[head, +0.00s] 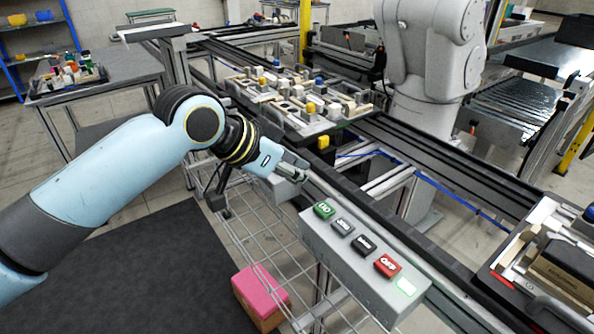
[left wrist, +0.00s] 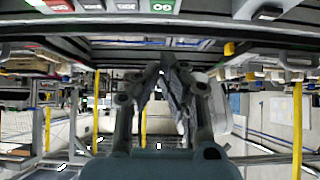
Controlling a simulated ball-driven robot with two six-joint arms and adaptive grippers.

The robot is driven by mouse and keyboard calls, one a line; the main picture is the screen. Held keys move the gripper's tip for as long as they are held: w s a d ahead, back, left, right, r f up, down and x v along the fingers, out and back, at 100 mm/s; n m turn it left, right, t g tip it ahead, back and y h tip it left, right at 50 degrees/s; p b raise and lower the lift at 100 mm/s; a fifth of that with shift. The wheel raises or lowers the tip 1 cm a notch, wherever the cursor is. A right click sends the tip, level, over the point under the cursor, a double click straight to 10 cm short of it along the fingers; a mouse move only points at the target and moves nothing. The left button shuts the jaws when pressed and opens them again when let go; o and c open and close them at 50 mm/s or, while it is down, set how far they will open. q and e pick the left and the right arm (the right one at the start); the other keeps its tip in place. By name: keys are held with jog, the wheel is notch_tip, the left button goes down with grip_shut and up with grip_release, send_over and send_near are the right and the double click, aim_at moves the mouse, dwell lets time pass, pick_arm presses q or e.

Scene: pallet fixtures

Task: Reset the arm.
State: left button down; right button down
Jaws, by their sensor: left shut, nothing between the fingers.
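My left arm comes in from the left in the head view, light blue with dark joints. My left gripper (head: 300,169) is shut and empty, just above and to the left of the control box (head: 347,262) on the conveyor's front rail. In the left wrist view the fingers of my left gripper (left wrist: 168,62) meet at their tips with nothing between them. The control box carries a green GO button (head: 324,209), two dark buttons and a red OFF button (head: 387,265). The gripper is apart from the buttons. My right gripper is not in view.
A pallet with fixtures and blocks (head: 262,107) sits on the conveyor behind the gripper. A white robot arm (head: 432,60) stands beyond it. A wire basket (head: 262,243) hangs below the rail, near a pink-topped box (head: 259,290). A tool tray (head: 505,280) lies at the right.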

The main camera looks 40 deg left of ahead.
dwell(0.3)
pick_arm(q)
jog(key=s+a+f+n+g+y+b, duration=0.1)
jog(key=s+f+g+b, duration=0.2)
jog(key=f, duration=0.9)
jog(key=s+a+f+n+b, duration=0.1)
jog(key=s+f+b, duration=0.3)
jog(key=f, duration=0.7)
jog(key=s+a+f+n+g+y+b, duration=0.15)
jog(key=s+f, duration=0.35)
jog(key=f, duration=0.7)
jog(key=s+f+g+b, duration=0.1)
jog(key=s+f+b, duration=0.1)
jog(key=s+f, duration=0.9)
jog(key=s+f+g+y+b, duration=0.1)
jog(key=s+f+g+b, duration=0.1)
jog(key=s+f, duration=1)
jog(key=s, duration=0.7)
jog(key=shift+s, duration=0.15)
jog(key=shift+d+g, duration=0.1)
jog(key=shift+g, duration=0.15)
